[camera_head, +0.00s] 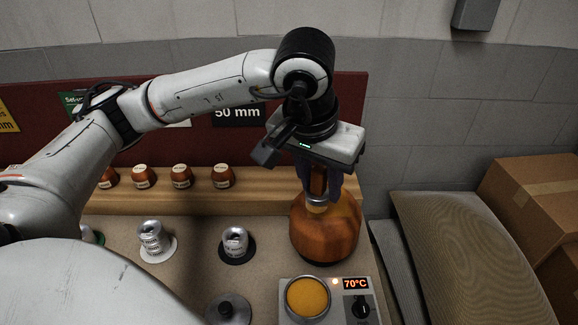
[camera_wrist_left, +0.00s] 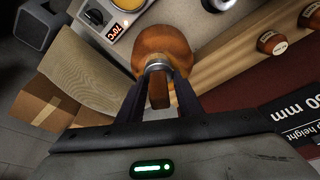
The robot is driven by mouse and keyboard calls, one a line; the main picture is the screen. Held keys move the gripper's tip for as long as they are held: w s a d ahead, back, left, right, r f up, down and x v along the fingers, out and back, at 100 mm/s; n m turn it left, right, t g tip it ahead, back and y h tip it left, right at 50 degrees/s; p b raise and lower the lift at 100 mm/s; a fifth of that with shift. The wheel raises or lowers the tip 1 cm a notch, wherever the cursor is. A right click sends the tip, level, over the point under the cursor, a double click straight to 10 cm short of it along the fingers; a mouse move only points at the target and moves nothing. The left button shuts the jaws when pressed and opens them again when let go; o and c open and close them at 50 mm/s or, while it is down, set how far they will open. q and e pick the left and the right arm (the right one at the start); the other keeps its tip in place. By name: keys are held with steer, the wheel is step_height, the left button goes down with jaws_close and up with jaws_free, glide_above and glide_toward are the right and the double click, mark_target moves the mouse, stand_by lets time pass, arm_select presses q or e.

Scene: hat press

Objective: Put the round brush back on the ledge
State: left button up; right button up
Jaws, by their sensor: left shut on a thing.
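My left gripper (camera_head: 318,197) is shut on the round brush (camera_head: 317,183) and points down. The brush has a brown handle between the fingers and a silver collar below. It also shows in the left wrist view (camera_wrist_left: 158,67). The brush is upright over a large rounded brown wooden block (camera_head: 325,236); I cannot tell whether its tip touches the block. The wooden ledge (camera_head: 262,203) runs along the back of the table, left of the gripper. My right gripper is not in view.
Several small labelled brown blocks (camera_head: 223,176) stand on the ledge's left part. Two silver labelled weights (camera_head: 235,241) (camera_head: 154,238) stand on the table. A heater (camera_head: 358,307) reads 70°C and bears an orange-filled dish. Sacks (camera_head: 475,255) and boxes (camera_head: 530,200) lie right.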

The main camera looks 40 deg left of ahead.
arm_select(q)
steer(key=w+a+f+n+y+b, duration=0.1)
steer(key=w+a+f+n+b, duration=0.3)
steer(key=a, duration=0.6)
steer(key=w+a+r+n+y+b, duration=0.15)
steer(key=w+a, duration=0.35)
steer(key=a, duration=0.6)
steer(key=shift+n+g+h, duration=0.35)
steer(key=shift+n+g, duration=0.05)
steer(key=shift+n, duration=0.15)
steer(key=x, duration=0.4)
steer(key=s+x, duration=0.1)
steer(key=x, duration=0.1)
steer(key=shift+d+f+p, duration=0.2)
steer(key=shift+f+p, duration=0.2)
steer(key=shift+f, duration=2.25)
steer(key=shift+f, duration=0.15)
steer(key=o, duration=1)
steer(key=shift+o, duration=0.2)
